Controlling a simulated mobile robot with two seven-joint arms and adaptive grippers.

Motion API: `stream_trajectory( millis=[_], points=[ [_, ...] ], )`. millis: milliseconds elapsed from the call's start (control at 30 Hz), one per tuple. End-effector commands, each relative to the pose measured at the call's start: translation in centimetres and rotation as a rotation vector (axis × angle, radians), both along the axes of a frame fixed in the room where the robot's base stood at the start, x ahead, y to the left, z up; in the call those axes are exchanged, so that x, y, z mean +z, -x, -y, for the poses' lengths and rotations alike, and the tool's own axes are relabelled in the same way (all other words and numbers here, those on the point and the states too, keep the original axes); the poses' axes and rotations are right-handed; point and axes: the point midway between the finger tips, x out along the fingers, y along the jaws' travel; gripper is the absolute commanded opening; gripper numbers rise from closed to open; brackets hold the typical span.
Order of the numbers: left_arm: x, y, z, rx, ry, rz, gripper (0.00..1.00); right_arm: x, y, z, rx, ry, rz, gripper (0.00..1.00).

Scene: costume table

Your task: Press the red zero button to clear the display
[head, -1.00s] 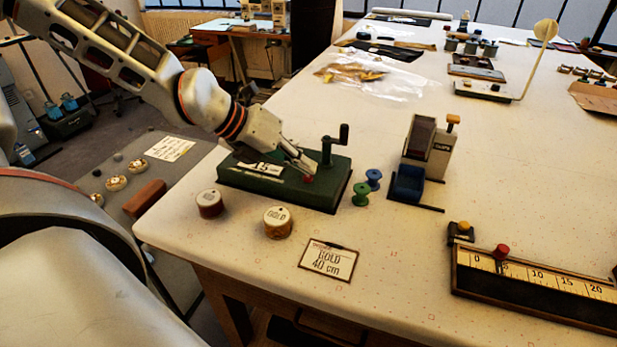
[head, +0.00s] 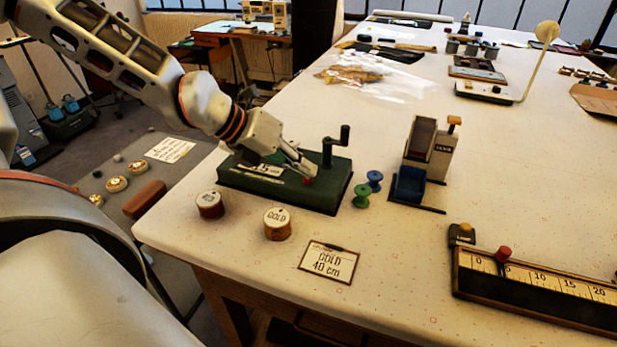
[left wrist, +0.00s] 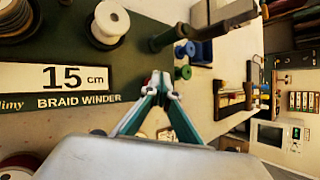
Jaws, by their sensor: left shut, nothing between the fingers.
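The green braid winder (head: 325,195) stands near the left edge of the table. Its white display (head: 262,169) reads 15 cm in the left wrist view (left wrist: 62,77). The red button (head: 309,181) is on top of the winder, right of the display. My left gripper (head: 311,173) is shut and empty, its fingertips pointing down just above or at the red button. In the left wrist view the closed fingertips (left wrist: 157,82) mostly hide the button, with a bit of red beside them. I cannot tell whether they touch it. My right gripper is not in view.
A crank handle (head: 340,137) rises beside the button. Green (head: 361,196) and blue (head: 375,181) spools stand to its right. Two round tins, one labelled GOLD (head: 277,223), and a GOLD 40 cm card (head: 329,262) lie in front. A ruler box (head: 535,290) is at the right.

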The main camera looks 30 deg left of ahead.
Motion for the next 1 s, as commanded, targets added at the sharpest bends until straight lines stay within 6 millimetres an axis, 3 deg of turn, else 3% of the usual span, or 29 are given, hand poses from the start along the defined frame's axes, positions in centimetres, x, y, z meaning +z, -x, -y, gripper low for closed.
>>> stream_trajectory(
  millis=[1000],
  points=[
    [0.02,0.02,-0.01,0.001,0.0,0.001,0.0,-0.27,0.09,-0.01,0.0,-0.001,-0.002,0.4]
  ],
)
